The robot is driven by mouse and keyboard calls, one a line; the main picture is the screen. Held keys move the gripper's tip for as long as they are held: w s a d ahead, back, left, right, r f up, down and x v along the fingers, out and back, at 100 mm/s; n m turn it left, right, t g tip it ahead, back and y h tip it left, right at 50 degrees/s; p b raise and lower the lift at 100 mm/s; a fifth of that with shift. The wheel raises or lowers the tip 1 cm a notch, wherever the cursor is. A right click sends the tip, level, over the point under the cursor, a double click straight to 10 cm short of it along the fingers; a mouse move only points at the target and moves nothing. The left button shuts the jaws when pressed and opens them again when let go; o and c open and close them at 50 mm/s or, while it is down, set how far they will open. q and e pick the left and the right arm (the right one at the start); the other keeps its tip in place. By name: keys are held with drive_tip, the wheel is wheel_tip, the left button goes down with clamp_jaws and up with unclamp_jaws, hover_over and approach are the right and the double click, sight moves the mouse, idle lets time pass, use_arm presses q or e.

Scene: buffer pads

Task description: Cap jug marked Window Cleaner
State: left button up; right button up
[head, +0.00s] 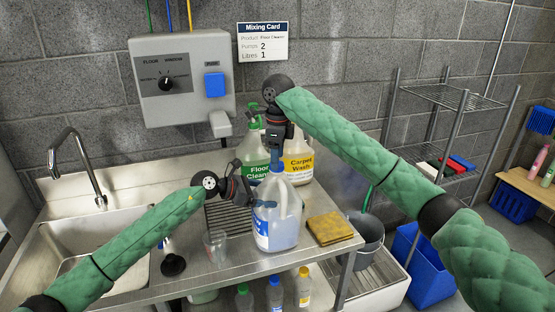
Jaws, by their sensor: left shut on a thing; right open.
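A clear jug (280,222) with blue liquid stands upright near the counter's front edge; its label is turned aside and I cannot read it. A blue cap (277,163) shows at the top of its neck; I cannot tell how firmly it sits. My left gripper (248,190) is shut on the jug at its upper left side. My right gripper (277,146) is open, pointing down just above the cap. A Floor Cleaner jug (256,153) with green and a Carpet Wash jug (298,160) stand behind, partly hidden by my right gripper.
A clear cup (215,246) and a dark plunger-like piece (173,264) stand to the left, beside the sink (95,255). The dispenser (182,80) hangs on the wall. A grey bucket (367,238) is right of the counter.

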use_arm(q)
drive_tip(key=shift+f, duration=0.1)
use_arm(e)
drive_tip(key=shift+r, duration=1.5)
drive_tip(key=shift+c, duration=0.4)
